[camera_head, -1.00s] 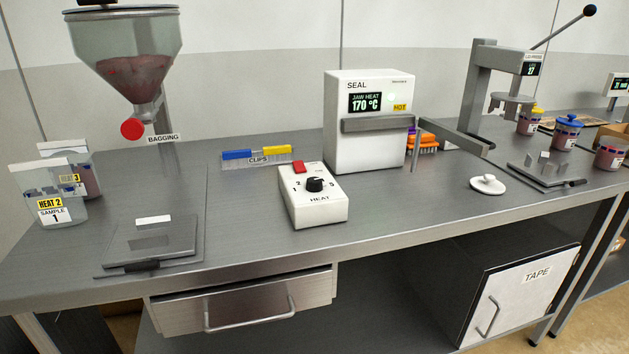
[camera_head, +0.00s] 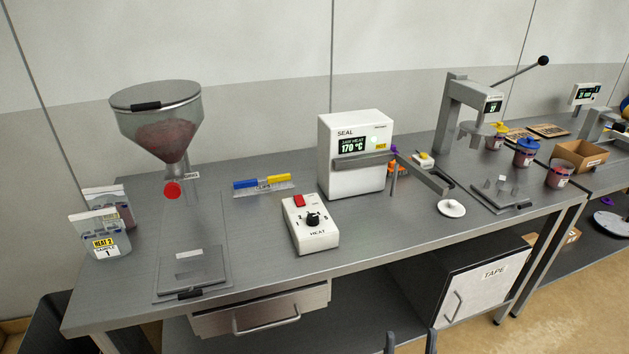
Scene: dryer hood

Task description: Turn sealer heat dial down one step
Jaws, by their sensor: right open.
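The heat dial (camera_head: 313,220) is a black knob on a small white control box (camera_head: 316,239) marked HEAT, with a red button (camera_head: 299,200) behind it. Its exact pointer setting is too small to tell. The white sealer (camera_head: 354,182) stands behind the box; its green display (camera_head: 352,145) reads jaw heat 170 °C, with a yellow HOT label beside it. My right gripper (camera_head: 410,343) shows only its two dark fingertips at the bottom edge, apart and empty, in front of the bench and well away from the dial. My left gripper is not in view.
A hopper (camera_head: 155,115) and sample bags (camera_head: 106,240) stand at the left. A clip rack (camera_head: 263,187) is behind the box. A grey bar juts from the sealer's right side. A white lid (camera_head: 451,208) lies right of it. The bench strip before the box is clear.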

